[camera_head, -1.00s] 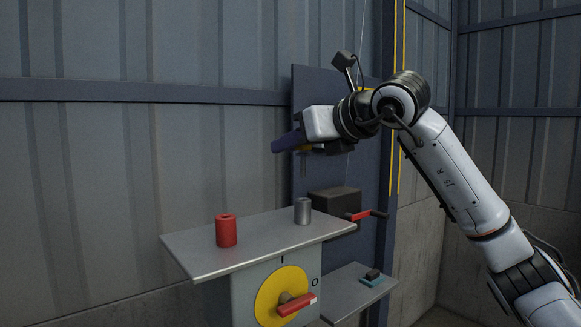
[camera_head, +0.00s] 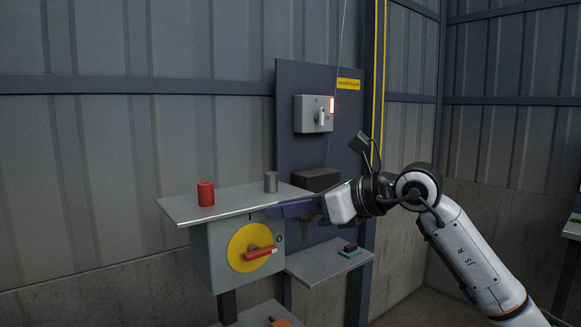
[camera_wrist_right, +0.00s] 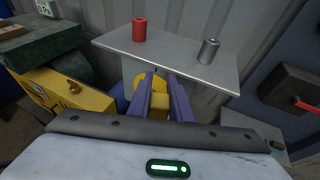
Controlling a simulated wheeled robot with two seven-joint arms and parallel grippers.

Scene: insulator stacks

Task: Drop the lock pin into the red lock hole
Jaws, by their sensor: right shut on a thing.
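The red sleeve (camera_head: 206,193), a short upright tube, stands on the left part of the metal shelf (camera_head: 237,198); it also shows in the right wrist view (camera_wrist_right: 139,30). A grey sleeve (camera_head: 270,182) stands further right on the shelf, also in the right wrist view (camera_wrist_right: 208,51). My right gripper (camera_head: 272,210), with purple fingers, is low beside the shelf's front right edge. It is shut on a small yellow block (camera_wrist_right: 159,101), likely the lock pin's head. A dim piece hangs below the fingers; its tip is unclear. My left gripper is not in view.
Below the shelf is a grey box with a yellow disc (camera_head: 240,240) and red handle (camera_head: 261,253). A lower shelf (camera_head: 320,263) with a small dark and teal item is right. A switch box (camera_head: 313,114) with a red light hangs on the blue panel. Space above the red sleeve is clear.

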